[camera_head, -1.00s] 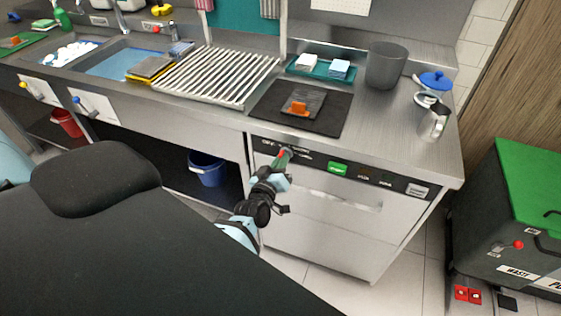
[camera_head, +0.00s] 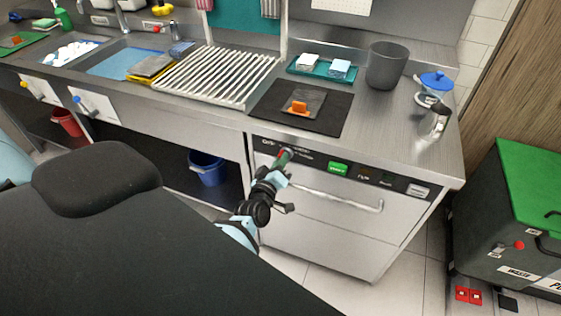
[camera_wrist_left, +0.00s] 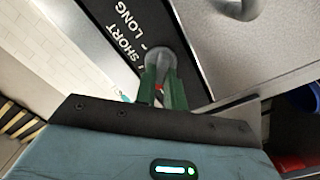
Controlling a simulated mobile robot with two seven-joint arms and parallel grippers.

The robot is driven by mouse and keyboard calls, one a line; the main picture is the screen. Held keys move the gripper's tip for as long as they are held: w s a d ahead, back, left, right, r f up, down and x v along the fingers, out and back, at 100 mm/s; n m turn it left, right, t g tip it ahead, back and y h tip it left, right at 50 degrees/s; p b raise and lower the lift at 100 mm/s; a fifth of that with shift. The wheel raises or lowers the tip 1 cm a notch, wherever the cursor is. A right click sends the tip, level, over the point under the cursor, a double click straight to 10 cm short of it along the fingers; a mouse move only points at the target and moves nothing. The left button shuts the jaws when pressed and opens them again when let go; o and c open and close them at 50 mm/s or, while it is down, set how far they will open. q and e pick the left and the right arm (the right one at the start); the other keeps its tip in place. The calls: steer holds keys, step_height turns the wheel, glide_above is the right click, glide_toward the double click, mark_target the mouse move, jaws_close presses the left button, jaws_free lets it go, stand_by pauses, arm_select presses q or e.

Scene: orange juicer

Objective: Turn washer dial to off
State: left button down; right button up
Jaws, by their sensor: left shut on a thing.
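The washer (camera_head: 325,225) stands under the counter, with a dark control strip (camera_head: 390,178) along its top front. My left gripper (camera_head: 284,158) is at the left part of this strip. In the left wrist view its green fingers (camera_wrist_left: 162,90) are shut on the grey round dial (camera_wrist_left: 159,57). The words "SHORT" and "LONG" show on the strip beside the dial. The dial's pointer cannot be made out, and the fingers hide part of the dial. My right gripper is not in view.
The washer's bar handle (camera_head: 345,202) runs just below the strip. A green lit button (camera_head: 337,168) is right of the dial. A dark mat (camera_head: 325,122) lies on the counter above. A green-lidded waste bin (camera_head: 530,185) stands at the right.

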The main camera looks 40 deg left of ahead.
arm_select(q)
steer(key=c, duration=1.5)
jaws_free()
steer(key=v, duration=0.7)
steer(key=shift+s+d, duration=0.15)
steer(key=shift+s, duration=0.25)
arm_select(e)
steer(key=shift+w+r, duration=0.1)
arm_select(q)
steer(key=shift+f, duration=0.1)
